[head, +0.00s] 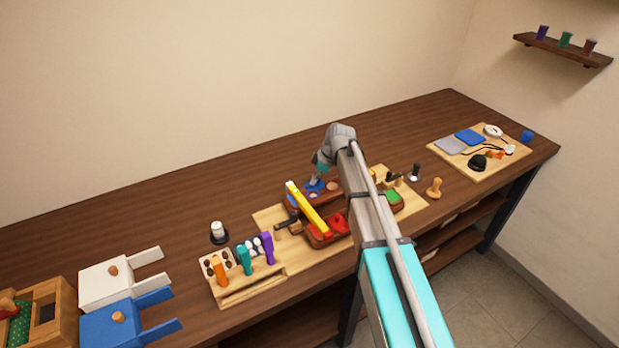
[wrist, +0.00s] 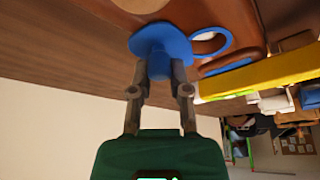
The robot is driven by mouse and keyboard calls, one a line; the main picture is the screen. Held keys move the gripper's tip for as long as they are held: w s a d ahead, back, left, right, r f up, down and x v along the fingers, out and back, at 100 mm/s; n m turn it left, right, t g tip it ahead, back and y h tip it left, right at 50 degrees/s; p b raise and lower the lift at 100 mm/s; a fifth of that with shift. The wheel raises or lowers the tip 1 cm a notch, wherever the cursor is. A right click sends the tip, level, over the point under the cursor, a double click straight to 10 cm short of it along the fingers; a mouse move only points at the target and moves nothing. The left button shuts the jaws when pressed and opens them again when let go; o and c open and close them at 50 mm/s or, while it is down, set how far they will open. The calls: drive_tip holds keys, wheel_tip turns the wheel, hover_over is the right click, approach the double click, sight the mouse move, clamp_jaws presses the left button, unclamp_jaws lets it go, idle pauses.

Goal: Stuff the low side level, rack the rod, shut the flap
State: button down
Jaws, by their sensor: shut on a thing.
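My gripper (wrist: 160,72) is shut on a blue rounded piece (wrist: 160,42) at the brown saddle; in the head view my gripper (head: 318,178) is at the saddle's far side. A blue ring (wrist: 212,40) lies beside the held piece. The brown leather saddle (head: 314,240) is partly hidden by my arm. A yellow bar (head: 307,208) lies across it; the bar also shows in the wrist view (wrist: 265,76). I cannot tell which part is the flap.
A wooden rack (head: 235,292) holds orange, teal and purple handled tools. White (head: 105,285) and blue (head: 112,328) boxes stand at left. A board (head: 483,168) with small items lies at right. A wooden knob (head: 434,187) stands near the saddle. The back of the bench is clear.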

sight(316, 190)
drive_tip(key=m+t, duration=0.1)
drive_tip(key=m, duration=0.1)
drive_tip(key=s+d+m+t+h, duration=0.1)
drive_tip(key=m, duration=0.2)
drive_tip(key=shift+s+d, duration=0.15)
drive_tip(key=shift+s, duration=0.05)
drive_tip(key=m, duration=0.2)
drive_tip(key=s+m+t+h, duration=0.1)
drive_tip(key=m, duration=0.1)
drive_tip(key=shift+s+f, duration=0.1)
drive_tip(key=m, duration=0.1)
drive_tip(key=s+m+h, duration=0.1)
drive_tip(key=m, duration=0.1)
drive_tip(key=m+h, duration=0.1)
drive_tip(key=m, duration=0.1)
drive_tip(key=shift+s+a+t, duration=0.15)
drive_tip(key=shift+a+t, duration=0.15)
drive_tip(key=shift+t, duration=0.1)
drive_tip(key=shift+s+a+m+h, duration=0.25)
drive_tip(key=shift+m+h, duration=0.15)
drive_tip(key=shift+m, duration=0.7)
drive_tip(key=shift+s+a+m+h, duration=0.15)
drive_tip(key=shift+m+h, duration=0.25)
drive_tip(key=shift+m, duration=0.7)
drive_tip(key=shift+a, duration=0.1)
drive_tip(key=c, duration=0.6)
unclamp_jaws()
drive_tip(key=shift+o, duration=0.2)
drive_tip(key=shift+w, duration=0.1)
